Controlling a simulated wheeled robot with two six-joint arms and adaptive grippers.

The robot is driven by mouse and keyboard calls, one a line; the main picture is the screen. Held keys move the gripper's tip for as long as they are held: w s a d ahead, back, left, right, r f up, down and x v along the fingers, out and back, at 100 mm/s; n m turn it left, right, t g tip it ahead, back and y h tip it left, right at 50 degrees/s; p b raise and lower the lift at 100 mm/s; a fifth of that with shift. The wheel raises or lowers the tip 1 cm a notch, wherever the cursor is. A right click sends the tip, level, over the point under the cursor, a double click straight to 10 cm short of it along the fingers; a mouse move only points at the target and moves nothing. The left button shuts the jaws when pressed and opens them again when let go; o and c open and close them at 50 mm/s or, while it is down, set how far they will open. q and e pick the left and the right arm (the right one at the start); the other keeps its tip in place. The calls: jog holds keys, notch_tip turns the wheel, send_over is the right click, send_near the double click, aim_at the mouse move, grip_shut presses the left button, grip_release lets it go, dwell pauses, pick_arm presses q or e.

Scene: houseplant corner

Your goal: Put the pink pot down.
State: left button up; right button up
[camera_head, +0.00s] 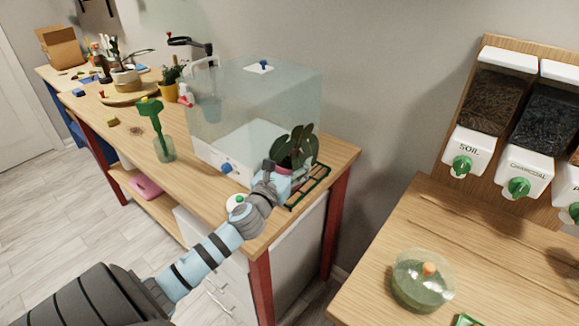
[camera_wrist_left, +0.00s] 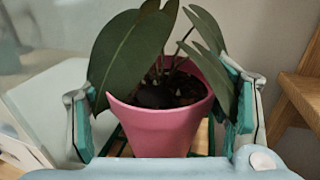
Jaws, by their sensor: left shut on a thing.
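The pink pot (camera_head: 284,171) holds soil and a plant with broad dark green leaves (camera_head: 296,147). It stands upright between the fingers of my left gripper (camera_head: 271,180), which is shut on it. The pot (camera_wrist_left: 160,129) fills the middle of the left wrist view, with one finger of the left gripper (camera_wrist_left: 162,100) on each side. A green slatted rack (camera_head: 314,187) lies on the bench's right end, under and beside the pot. I cannot tell whether the pot's base touches it. My right gripper is not in view.
A clear box (camera_head: 255,100) with a blue knob stands just left of the pot. A glass with a green tool (camera_head: 163,148) is farther left on the wooden bench (camera_head: 190,190). Soil dispensers (camera_head: 475,145) and a lidded glass bowl (camera_head: 422,285) are at the right.

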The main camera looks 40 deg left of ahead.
pick_arm(q)
jog(key=o, duration=1.1)
jog(key=shift+o, duration=0.2)
jog(key=shift+r, duration=0.2)
jog(key=v, duration=1.2)
